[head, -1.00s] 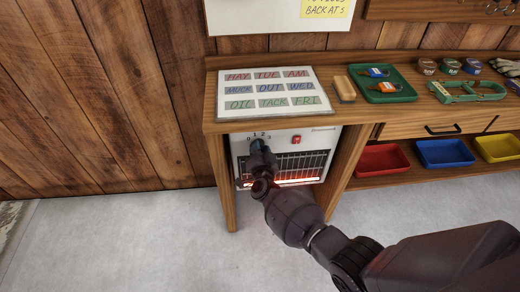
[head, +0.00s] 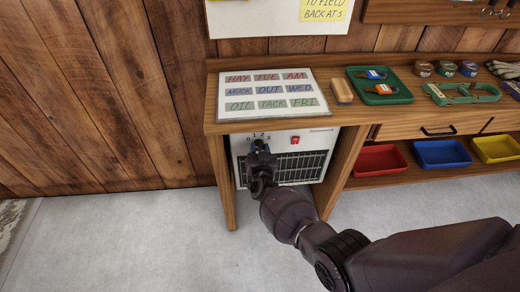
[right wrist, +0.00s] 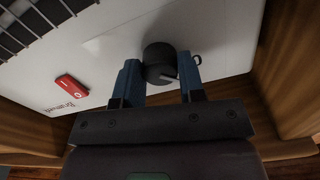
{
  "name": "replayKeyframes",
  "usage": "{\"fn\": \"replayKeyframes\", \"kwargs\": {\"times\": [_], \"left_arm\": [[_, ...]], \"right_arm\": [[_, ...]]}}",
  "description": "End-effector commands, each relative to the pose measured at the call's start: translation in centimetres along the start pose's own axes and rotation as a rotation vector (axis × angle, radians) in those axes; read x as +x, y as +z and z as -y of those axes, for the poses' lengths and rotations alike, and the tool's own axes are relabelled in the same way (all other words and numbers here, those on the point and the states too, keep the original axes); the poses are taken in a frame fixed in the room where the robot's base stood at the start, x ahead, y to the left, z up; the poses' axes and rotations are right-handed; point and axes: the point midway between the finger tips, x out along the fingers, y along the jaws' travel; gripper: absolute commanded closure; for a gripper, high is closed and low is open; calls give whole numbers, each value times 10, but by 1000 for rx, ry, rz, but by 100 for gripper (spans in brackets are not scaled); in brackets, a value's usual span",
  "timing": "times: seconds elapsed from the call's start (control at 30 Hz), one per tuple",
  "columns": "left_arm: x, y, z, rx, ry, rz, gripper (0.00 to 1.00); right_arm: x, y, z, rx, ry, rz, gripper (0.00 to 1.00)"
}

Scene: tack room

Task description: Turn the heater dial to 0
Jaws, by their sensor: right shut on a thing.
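The white heater (head: 320,140) stands under the bench, with its numbers 0 to 3 around the dial at its upper left. My right gripper (head: 259,147) reaches the dial and mostly hides it in the head view. In the right wrist view the dark round dial (right wrist: 158,58) sits between the blue fingers of my right gripper (right wrist: 160,75), which is shut on it. A pale pointer line shows on the dial's edge, toward the right finger, on the side of the printed 0. The heater grille is dark. My left gripper is not in view.
A red rocker switch (head: 295,141) is right of the dial; it also shows in the wrist view (right wrist: 71,88). Wooden bench legs (head: 222,180) flank the heater closely. A word board (head: 268,117) and green tray (head: 405,94) lie on top.

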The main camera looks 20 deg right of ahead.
Motion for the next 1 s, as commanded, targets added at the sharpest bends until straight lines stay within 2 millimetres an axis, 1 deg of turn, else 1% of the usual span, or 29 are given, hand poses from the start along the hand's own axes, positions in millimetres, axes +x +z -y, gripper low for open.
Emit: {"fn": "replayKeyframes", "kwargs": {"times": [0.2,0.4,0.67,0.93,0.97,1.0], "left_arm": [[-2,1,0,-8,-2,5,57],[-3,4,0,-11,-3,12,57],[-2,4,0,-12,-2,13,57],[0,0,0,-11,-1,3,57],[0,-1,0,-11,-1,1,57],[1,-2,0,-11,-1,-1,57]], "right_arm": [[0,0,1,-123,-1,1,87],[0,1,0,-189,0,2,87],[-1,1,0,-216,-1,1,87],[-1,1,0,-216,-1,2,87],[-1,1,0,-216,-1,2,61],[-1,1,0,-216,-1,2,54]]}}
